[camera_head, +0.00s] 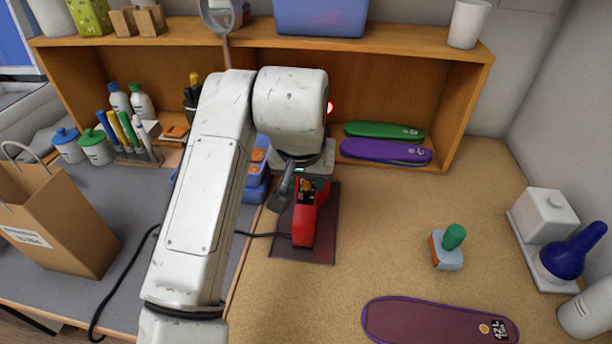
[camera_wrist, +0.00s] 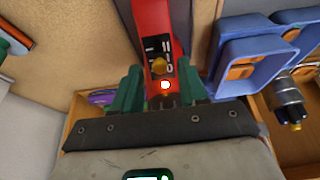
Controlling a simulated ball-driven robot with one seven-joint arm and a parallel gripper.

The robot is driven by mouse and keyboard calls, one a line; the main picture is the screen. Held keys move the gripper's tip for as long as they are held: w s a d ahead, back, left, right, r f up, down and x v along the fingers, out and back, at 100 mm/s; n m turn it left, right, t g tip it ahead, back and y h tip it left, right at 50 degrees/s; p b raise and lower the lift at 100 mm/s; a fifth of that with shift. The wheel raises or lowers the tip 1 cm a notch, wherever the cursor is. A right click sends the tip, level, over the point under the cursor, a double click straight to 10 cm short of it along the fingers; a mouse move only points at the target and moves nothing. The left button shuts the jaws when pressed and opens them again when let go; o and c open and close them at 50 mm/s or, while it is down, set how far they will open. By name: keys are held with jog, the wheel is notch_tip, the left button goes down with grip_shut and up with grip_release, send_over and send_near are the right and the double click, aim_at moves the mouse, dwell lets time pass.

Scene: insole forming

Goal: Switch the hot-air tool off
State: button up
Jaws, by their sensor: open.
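The red hot-air tool (camera_head: 304,222) rests on a dark mat (camera_head: 318,245) on the bench, with a black cable running left. My gripper (camera_wrist: 157,88) is open, with one green-padded finger on either side of the tool's lamp end. Whether the fingers touch the tool, I cannot tell. In the head view my arm hides most of the gripper and the tool's far end.
Purple (camera_head: 385,151) and green (camera_head: 384,130) insoles lie in the wooden shelf (camera_head: 455,115). Blue bins (camera_wrist: 245,65) stand close beside the tool. A green-handled stamp-like tool (camera_head: 449,247) and a maroon insole (camera_head: 440,320) lie to the right. A paper bag (camera_head: 55,225) stands left.

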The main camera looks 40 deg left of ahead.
jog(key=shift+w+f, duration=0.1)
jog(key=shift+f, duration=0.2)
jog(key=shift+c, duration=0.3)
grip_shut()
